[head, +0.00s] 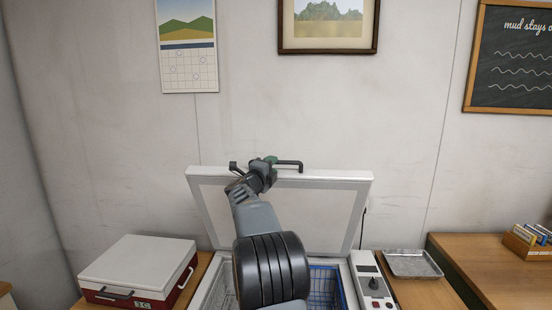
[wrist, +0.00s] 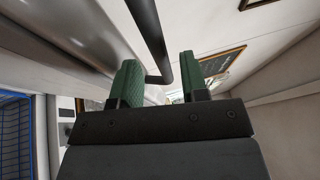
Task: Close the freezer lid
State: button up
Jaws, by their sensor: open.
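The white freezer lid (head: 330,205) stands raised, nearly upright against the wall, with its pale inner panel facing me. A dark bar handle (head: 290,163) runs along its top edge; the handle also shows in the wrist view (wrist: 148,35). The freezer (head: 207,288) below is open, with a blue wire basket (head: 325,285) inside. My gripper (head: 271,161) is at the lid's top edge, by the handle. In the wrist view its green-padded fingers (wrist: 160,82) are apart, and the handle's bent end shows in the gap between them. I cannot tell whether they touch it. My arm hides the freezer's middle.
A white-lidded red box (head: 140,268) sits on the counter at left. A control panel with a knob (head: 374,284) is at the freezer's right. A metal tray (head: 412,263) lies beyond it. The wall is close behind the lid.

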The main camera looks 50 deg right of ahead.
jog(key=shift+p+x, duration=0.55)
jog(key=shift+x, duration=1.15)
grip_shut()
